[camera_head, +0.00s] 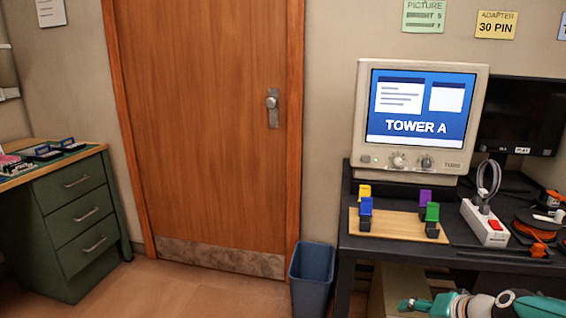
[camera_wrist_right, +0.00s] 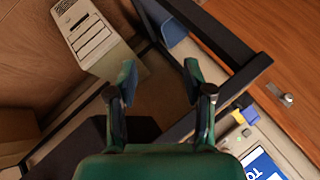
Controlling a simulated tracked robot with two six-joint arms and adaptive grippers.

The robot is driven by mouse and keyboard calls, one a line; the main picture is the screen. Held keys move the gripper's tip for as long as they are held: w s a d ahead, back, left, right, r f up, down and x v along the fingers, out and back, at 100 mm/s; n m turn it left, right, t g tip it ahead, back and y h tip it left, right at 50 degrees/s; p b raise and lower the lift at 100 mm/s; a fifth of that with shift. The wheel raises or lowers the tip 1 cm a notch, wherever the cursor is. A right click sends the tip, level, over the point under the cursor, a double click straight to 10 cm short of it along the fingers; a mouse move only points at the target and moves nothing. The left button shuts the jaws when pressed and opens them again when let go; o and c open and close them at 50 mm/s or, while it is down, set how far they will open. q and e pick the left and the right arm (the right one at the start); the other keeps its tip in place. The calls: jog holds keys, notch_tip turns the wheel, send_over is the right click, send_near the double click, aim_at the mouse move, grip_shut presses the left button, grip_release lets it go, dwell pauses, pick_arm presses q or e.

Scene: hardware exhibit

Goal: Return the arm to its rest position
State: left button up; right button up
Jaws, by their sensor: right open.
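My right arm (camera_head: 490,304) comes into the head view at the bottom right, in front of the dark desk. Its teal gripper end (camera_head: 414,304) points left, below the desk top's front edge. In the right wrist view, my right gripper (camera_wrist_right: 160,78) has its two fingers wide apart with nothing between them. Floor and dark desk-frame bars show beyond the fingers. My left gripper and left arm are not in view.
The dark desk (camera_head: 400,246) holds a monitor reading TOWER A (camera_head: 474,125), a wooden board (camera_head: 390,225) with coloured connectors, and a power strip (camera_head: 485,223). A blue bin (camera_head: 312,275) stands left of it. A beige tower (camera_wrist_right: 97,42) is near the gripper.

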jog(key=s+a+f+n+g, duration=0.1)
jog(key=s+a+f+g, duration=0.15)
jog(key=f, duration=0.55)
jog(key=s+a+f+g, duration=0.1)
jog(key=s+a+f, duration=0.3)
jog(key=f, duration=0.4)
jog(key=s+a+f+n+g, duration=0.1)
jog(key=s+a+f+g, duration=0.15)
jog(key=f, duration=0.55)
jog(key=s+a+f+n+g, duration=0.2)
jog(key=s+a+f, duration=0.25)
jog(key=s, duration=0.35)
jog(key=s+a+f+n+g, duration=0.1)
jog(key=s+a+f, duration=0.2)
jog(key=s+f, duration=0.4)
notch_tip(320, 180, up, 26)
jog(key=t+p, duration=0.1)
jog(key=p, duration=2.4)
jog(key=shift+w+y, duration=0.4)
jog(key=shift+w, duration=0.05)
